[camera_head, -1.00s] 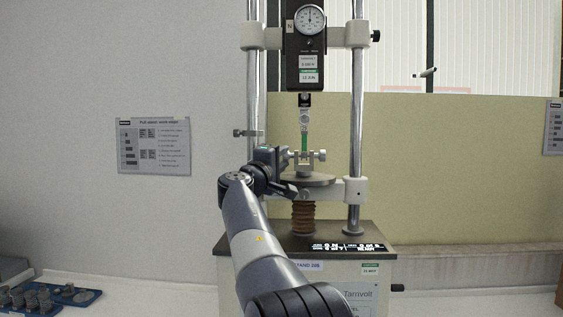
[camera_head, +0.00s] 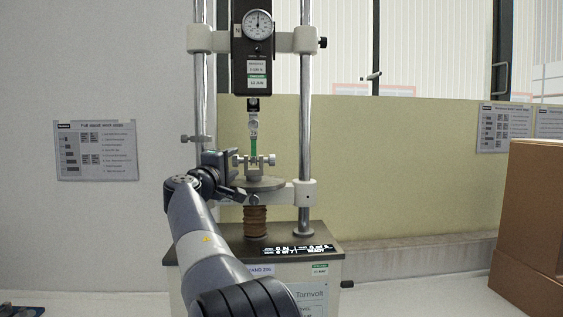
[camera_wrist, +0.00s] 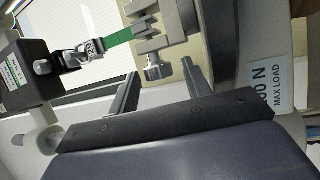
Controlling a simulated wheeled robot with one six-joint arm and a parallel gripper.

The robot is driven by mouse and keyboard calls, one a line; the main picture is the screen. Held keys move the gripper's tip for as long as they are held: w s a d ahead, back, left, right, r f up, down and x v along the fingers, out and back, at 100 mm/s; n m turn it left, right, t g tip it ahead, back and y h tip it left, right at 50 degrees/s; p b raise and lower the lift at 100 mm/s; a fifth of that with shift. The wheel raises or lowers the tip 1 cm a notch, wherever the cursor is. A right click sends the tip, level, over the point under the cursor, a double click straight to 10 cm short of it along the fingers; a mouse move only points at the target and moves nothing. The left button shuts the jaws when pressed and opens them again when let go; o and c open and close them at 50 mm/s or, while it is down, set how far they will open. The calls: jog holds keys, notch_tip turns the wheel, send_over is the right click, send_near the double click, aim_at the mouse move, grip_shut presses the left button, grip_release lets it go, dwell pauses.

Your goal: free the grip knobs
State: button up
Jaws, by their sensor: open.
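The tester's lower grip (camera_head: 254,170) stands on a round plate (camera_head: 262,184), with a metal knob (camera_head: 271,160) on its right side. A left-side knob (camera_head: 237,160) shows partly, close to my gripper. A green strip (camera_head: 254,147) runs from the lower grip up to the upper grip (camera_head: 253,124). My gripper (camera_head: 232,172) is beside the lower grip's left side. In the wrist view, my open gripper (camera_wrist: 160,66) has one finger on each side of a ribbed knob (camera_wrist: 157,71), with gaps visible; I cannot tell the depth. The green strip (camera_wrist: 118,37) also shows there.
Two upright columns (camera_head: 304,120) flank the grips. A dial gauge head (camera_head: 257,25) hangs above. The tester's base (camera_head: 250,240) has a lit display (camera_head: 297,249). A brown box (camera_head: 525,220) stands at the right. A paper sheet (camera_head: 97,150) hangs on the left wall.

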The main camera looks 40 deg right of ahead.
jog(key=shift+r+n+g+y+p, duration=0.4)
jog(key=shift+y+p, duration=0.4)
jog(key=shift+p, duration=2.7)
jog(key=shift+r+n+g+y+p, duration=0.4)
jog(key=shift+y+p, duration=0.4)
jog(key=shift+p, duration=2.7)
